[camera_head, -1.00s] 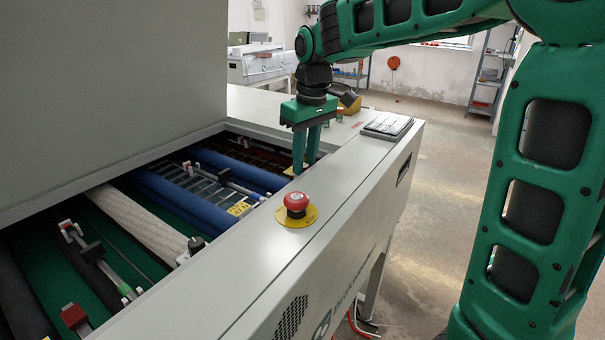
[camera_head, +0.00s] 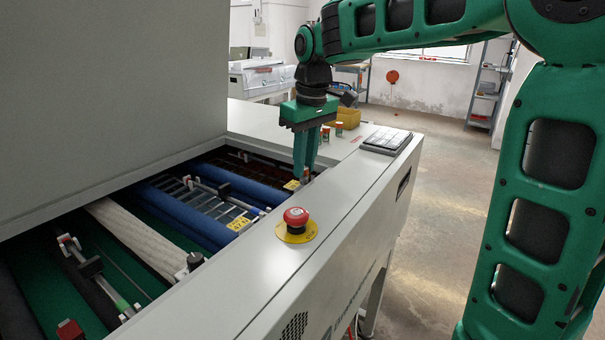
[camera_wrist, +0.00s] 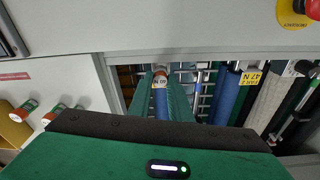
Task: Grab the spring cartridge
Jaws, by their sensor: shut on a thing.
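The spring cartridge (camera_wrist: 160,77) shows in the wrist view between my fingertips, with a pale labelled face and a reddish-brown top. It sits at the end of a roller bay inside the open plate processor. My gripper (camera_wrist: 161,84) points down into the bay and is shut on the cartridge. In the head view my gripper (camera_head: 306,178) reaches into the opening just inside the front rail. The lower part of the cartridge is hidden by the fingers and machine.
The front rail (camera_head: 262,262) carries a red emergency stop button (camera_head: 295,216) and a keypad (camera_head: 387,141). Blue rollers (camera_head: 190,218) lie left of the gripper. Other cartridges (camera_wrist: 28,106) and a yellow bin (camera_head: 347,117) stand on the machine top. Yellow labels (camera_wrist: 251,78) mark the bays.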

